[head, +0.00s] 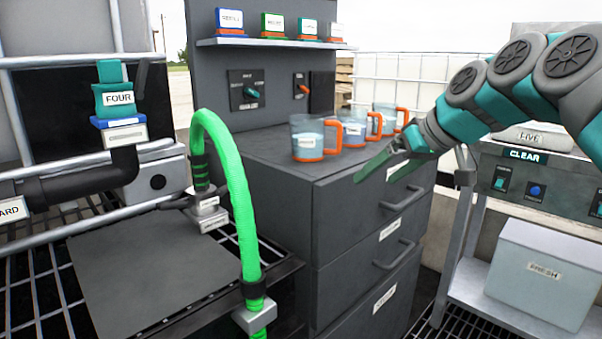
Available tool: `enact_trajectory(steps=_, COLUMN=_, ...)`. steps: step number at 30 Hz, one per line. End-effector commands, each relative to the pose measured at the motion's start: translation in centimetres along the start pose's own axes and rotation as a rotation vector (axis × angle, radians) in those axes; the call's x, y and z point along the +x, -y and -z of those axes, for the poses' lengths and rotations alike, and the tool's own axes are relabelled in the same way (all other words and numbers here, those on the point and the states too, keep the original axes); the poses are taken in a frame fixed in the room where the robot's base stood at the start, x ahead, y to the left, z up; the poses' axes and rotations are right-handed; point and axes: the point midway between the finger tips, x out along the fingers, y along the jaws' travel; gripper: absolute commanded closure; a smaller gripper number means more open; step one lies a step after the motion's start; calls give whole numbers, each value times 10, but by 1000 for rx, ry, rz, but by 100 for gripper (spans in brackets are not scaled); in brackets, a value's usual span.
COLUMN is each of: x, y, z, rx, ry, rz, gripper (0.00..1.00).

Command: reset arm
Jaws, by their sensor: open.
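My gripper (386,165) is at the end of my teal and grey arm, which reaches in from the upper right. Its fingers are apart, with nothing seen between them. It points down and left in front of the dark grey drawer cabinet (345,245), near its top edge. Several clear cups with orange handles and bases stand on the cabinet top; the left cup (308,137) is to the left of my gripper. It cannot be told how close the fingertips are to the cabinet front.
A green hose (238,190) arches at centre left, beside a valve labelled FOUR (118,98). A shelf (270,43) with several small labelled blocks is above the cups. At right, a control panel (530,185) stands over a white bin labelled FRESH (545,272).

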Motion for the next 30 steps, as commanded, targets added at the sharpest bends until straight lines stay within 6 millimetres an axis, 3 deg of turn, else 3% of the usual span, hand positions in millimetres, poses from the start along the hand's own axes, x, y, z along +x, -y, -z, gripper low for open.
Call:
enact_trajectory(steps=3, x=18, y=36, z=-47, rx=31, ry=125, rz=-2, gripper=0)
enact_trajectory(steps=9, x=40, y=77, z=-143, rx=109, ry=340, rz=-48, gripper=0)
enact_trajectory(steps=15, x=43, y=99, z=-252, rx=211, ry=545, rz=-138, gripper=0)
enact_trajectory(steps=21, x=30, y=108, z=-358, rx=330, ry=717, rz=-252, gripper=0)
enact_trajectory(steps=24, x=22, y=111, z=-397, rx=379, ry=777, rz=-297, gripper=0)
enact_trajectory(steps=27, x=15, y=112, z=-422, rx=413, ry=816, rz=-329, gripper=0)
enact_trajectory(steps=30, x=15, y=112, z=-424, rx=415, ry=819, rz=-331, gripper=0)
